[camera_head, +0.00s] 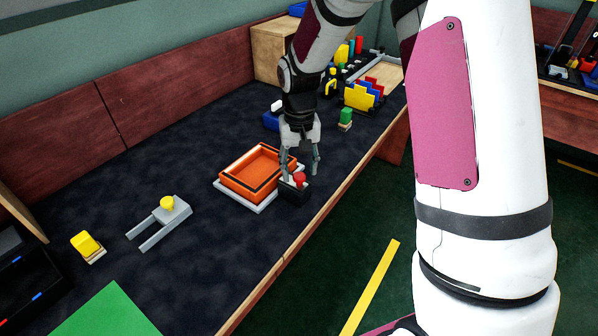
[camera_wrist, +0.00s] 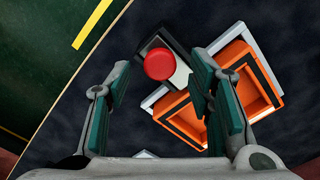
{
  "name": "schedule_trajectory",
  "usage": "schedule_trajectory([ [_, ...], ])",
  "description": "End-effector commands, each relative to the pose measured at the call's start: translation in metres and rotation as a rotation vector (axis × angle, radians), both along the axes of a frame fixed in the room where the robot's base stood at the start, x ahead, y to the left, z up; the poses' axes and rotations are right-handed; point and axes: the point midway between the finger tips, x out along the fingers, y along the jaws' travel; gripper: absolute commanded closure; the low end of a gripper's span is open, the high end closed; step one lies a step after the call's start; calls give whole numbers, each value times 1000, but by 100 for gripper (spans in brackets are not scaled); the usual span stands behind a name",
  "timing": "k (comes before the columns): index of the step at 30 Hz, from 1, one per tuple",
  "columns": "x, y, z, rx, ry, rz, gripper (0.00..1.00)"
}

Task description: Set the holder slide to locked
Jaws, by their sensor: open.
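The holder is an orange tray (camera_head: 258,172) on a pale base plate (camera_head: 240,202); it also shows in the wrist view (camera_wrist: 243,50). At its near right edge is a dark block (camera_head: 289,195) with a round red knob (camera_head: 299,178), which looks like the holder slide. In the wrist view the red knob (camera_wrist: 159,65) sits on the dark block beside a light strip. My gripper (camera_head: 301,172) points down and is open, with its fingers on either side of the red knob. The wrist view shows the knob between the fingers (camera_wrist: 160,72); contact cannot be told.
A green block (camera_head: 345,118) and a coloured rack (camera_head: 362,97) stand behind. The table's wooden edge (camera_head: 300,238) is close in front.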

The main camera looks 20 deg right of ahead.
Motion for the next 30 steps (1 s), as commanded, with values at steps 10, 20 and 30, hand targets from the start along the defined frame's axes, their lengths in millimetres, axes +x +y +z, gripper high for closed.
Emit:
schedule_trajectory([
  [10, 0, 0, -17, 0, -1, 0, 52],
  [20, 0, 0, -16, 0, 0, 1, 91],
  [30, 10, 8, -18, 1, -1, 4, 100],
])
